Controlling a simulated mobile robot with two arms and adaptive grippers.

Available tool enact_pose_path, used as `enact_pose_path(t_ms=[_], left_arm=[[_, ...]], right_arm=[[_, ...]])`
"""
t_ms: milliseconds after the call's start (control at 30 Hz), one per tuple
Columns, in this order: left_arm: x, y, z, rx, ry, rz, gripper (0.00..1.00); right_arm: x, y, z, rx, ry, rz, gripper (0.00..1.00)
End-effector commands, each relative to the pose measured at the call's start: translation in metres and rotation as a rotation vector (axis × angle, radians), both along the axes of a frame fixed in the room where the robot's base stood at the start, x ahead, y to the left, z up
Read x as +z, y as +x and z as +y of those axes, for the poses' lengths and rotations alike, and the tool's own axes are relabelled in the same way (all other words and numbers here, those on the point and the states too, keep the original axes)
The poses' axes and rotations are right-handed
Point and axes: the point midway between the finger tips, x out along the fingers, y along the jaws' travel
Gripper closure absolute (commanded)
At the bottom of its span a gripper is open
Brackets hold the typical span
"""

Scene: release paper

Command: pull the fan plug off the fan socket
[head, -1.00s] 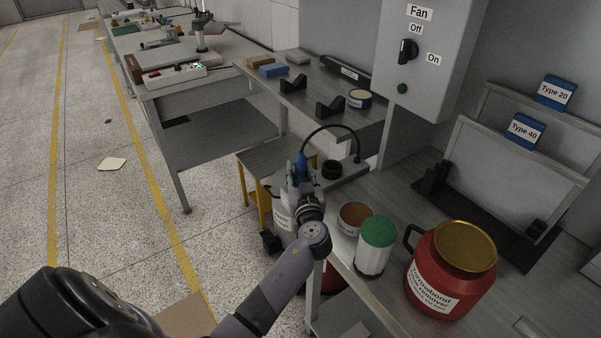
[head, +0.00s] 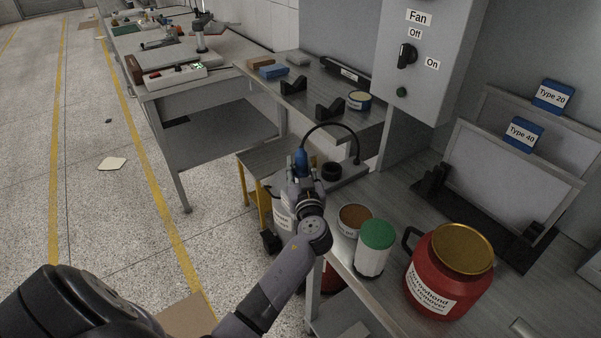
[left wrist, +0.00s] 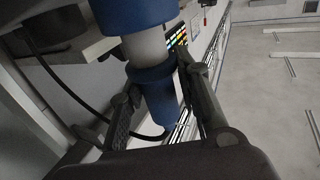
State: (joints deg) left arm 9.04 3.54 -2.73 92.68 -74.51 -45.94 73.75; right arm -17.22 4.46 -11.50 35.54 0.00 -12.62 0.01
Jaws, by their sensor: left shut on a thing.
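The blue fan plug (head: 301,161) stands roughly upright above the end of the workbench, with a black cable (head: 336,126) arching from its top to the right. My left gripper (head: 302,176) is shut on it. In the left wrist view, the gripper fingers (left wrist: 160,100) close on both sides of the tapered blue body (left wrist: 158,92). A grey section and a wider blue part continue above it. A black ring-shaped fitting (head: 331,170), possibly the fan socket, sits on the bench, apart from the plug. My right gripper is out of view.
A brown-topped can (head: 355,219), a green-lidded jar (head: 375,248) and a red container (head: 451,270) stand right of my left arm. The Fan switch box (head: 428,60) hangs above. Open floor lies to the left.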

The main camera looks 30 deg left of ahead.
Motion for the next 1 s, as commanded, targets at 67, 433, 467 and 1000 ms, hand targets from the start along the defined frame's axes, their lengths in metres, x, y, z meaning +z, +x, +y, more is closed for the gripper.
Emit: enact_pose_path(t_ms=[67,433,467,1000], left_arm=[[0.008,0.001,-0.002,-0.005,-0.001,-0.006,1.0],[0.025,0.0,0.0,-0.001,-0.001,-0.003,1.0],[0.027,0.0,0.0,-0.001,-0.002,-0.004,1.0],[0.033,0.0,0.001,-0.006,0.001,-0.003,1.0]], right_arm=[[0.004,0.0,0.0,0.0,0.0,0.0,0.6],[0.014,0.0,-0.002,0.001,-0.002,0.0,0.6],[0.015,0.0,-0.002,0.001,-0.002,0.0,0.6],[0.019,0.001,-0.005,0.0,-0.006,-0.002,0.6]])
